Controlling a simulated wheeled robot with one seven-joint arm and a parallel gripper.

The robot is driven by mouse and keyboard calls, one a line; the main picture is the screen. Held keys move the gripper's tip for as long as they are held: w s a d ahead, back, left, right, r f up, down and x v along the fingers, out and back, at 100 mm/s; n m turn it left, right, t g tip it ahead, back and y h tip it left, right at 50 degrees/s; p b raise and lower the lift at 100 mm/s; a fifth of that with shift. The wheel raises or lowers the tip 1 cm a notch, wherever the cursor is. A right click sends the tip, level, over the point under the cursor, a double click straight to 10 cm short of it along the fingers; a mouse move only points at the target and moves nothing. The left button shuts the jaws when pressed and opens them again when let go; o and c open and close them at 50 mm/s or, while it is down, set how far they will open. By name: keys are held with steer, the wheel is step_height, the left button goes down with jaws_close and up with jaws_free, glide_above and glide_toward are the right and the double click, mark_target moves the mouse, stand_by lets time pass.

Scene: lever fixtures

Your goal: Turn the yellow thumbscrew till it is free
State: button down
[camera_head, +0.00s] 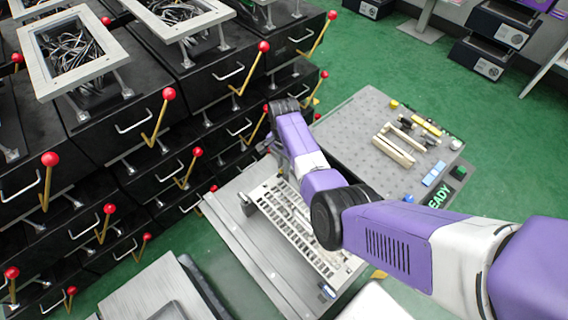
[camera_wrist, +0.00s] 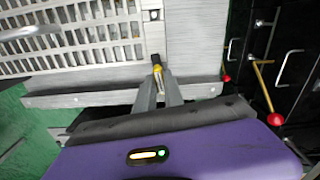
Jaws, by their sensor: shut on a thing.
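The yellow thumbscrew (camera_wrist: 157,69) shows as a small yellow and dark piece between my fingertips in the wrist view. My gripper (camera_wrist: 159,77) is shut on it, at the edge of a grey metal plate (camera_wrist: 195,66) beside a slotted white panel (camera_wrist: 80,35). The fingers cover part of the thumbscrew, so its thread and seat are hidden. In the head view my purple and white arm reaches to the left end of the slotted panel (camera_head: 284,207). I cannot make out the thumbscrew there.
Black drawers with silver handles and red-knobbed levers (camera_head: 169,94) stand close on the left. A grey perforated table (camera_head: 345,125) holds several small parts. Green floor (camera_head: 400,60) lies open behind.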

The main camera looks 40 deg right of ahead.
steer(key=n+p, duration=0.1)
steer(key=n, duration=0.7)
steer(key=n+p, duration=0.1)
steer(key=n, duration=0.3)
steer(key=shift+n, duration=2.2)
steer(key=c, duration=1.5)
jaws_free()
steer(key=shift+o, duration=0.3)
steer(key=shift+r, duration=0.1)
